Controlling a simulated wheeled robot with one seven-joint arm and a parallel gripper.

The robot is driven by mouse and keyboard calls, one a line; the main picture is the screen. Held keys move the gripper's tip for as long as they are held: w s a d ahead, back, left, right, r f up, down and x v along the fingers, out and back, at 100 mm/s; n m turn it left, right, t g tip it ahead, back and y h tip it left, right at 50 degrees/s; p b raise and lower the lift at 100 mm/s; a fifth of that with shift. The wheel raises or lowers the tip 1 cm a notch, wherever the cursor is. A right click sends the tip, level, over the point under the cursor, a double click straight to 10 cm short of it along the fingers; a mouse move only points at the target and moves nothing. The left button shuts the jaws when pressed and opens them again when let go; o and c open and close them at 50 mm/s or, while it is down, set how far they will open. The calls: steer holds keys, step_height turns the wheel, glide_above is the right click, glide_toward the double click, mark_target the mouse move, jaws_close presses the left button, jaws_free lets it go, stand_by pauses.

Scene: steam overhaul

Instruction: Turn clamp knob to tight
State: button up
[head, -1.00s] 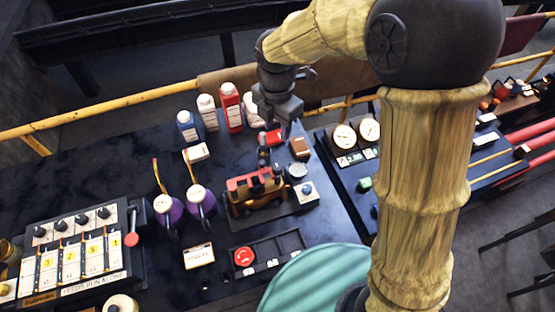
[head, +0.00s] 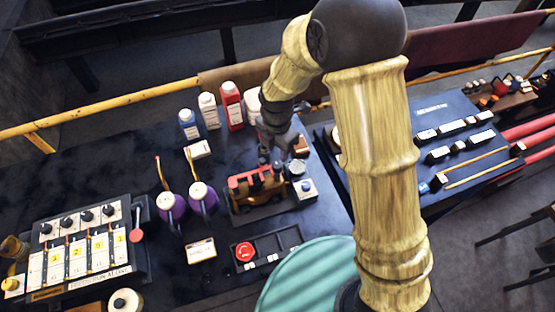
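A small model steam locomotive (head: 258,186), red and yellow with dark parts, sits on a dark base on the black workbench. My gripper (head: 272,158) points down right at the back of the locomotive, over its upper edge. Its fingers are small and dark against the dark parts there, so I cannot tell whether they touch anything or how far apart they are. A pale box with a small blue knob (head: 306,187) stands at the locomotive's right. No part is clearly readable as the clamp knob; it may be hidden by my gripper.
Several bottles (head: 210,111) stand behind, left of my gripper. Two purple oil cans (head: 203,196) with upright spouts stand left of the locomotive. A numbered control panel (head: 80,257) is at the left. A second dark bench is at the right.

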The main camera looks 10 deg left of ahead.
mark_target(277, 165)
step_height(277, 165, down, 8)
steer(key=shift+r+p, duration=0.15)
steer(key=shift+p, duration=1)
steer(key=c, duration=0.7)
